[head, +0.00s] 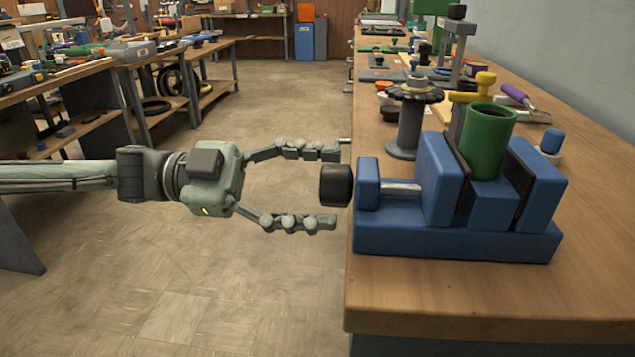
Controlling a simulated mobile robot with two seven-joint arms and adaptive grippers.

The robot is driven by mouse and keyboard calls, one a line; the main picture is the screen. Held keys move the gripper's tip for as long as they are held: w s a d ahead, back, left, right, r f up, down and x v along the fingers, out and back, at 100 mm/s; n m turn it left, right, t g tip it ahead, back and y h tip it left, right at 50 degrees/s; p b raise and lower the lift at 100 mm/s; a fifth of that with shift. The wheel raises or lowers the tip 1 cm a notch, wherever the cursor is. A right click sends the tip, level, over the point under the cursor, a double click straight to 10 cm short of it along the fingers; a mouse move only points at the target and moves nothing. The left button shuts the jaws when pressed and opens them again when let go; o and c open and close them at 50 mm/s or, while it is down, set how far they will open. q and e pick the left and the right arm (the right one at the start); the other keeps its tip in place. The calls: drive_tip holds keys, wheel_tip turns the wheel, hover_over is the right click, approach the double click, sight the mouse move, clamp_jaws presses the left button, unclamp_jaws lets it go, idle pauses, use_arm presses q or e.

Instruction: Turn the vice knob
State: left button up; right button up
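A blue vice (450,239) sits at the left edge of the wooden workbench. Its black knob (335,185) sticks out to the left, past the bench edge. A green cylinder (487,140) stands upright between the vice jaws. My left gripper (329,186) comes in from the left and is open. Its fingertips are at the knob, one above it and one below it in the picture, with visible gaps, so the fingers do not appear to touch it. My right gripper is not in view.
The workbench (590,295) runs along the right. A dark round-topped stand (410,125) is just behind the vice, with yellow and purple-handled tools (518,97) beyond. The floor (230,270) left of the bench is clear. Shelving benches (185,70) stand at far left.

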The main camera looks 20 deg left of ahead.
use_arm(q)
drive_tip(key=v, duration=1.2)
idle(1.3)
